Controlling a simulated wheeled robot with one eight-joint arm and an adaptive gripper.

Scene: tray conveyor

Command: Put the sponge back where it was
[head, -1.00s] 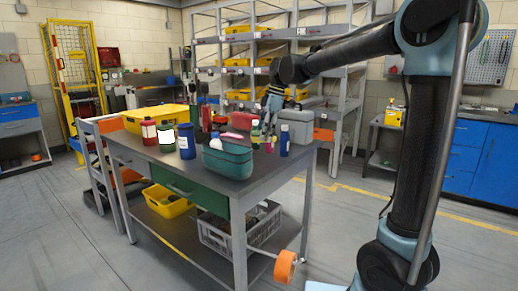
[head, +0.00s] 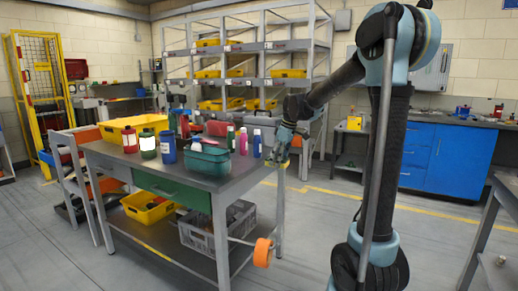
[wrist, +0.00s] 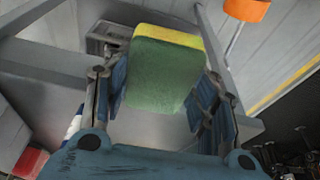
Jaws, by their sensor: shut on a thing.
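The sponge (wrist: 165,75) is green with a yellow layer. In the wrist view it sits between the two blue fingers of my gripper (wrist: 165,105), which is shut on it. In the head view my gripper (head: 281,150) hangs at the right end of the workbench (head: 238,185), at about the height of its top. A small yellowish patch at the fingertips there is too small to make out well. The place where the sponge was before cannot be told from these frames.
An orange roll (head: 263,252) sticks out low from the bench's right side. A second table (head: 500,205) stands at the right edge. Open floor lies between.

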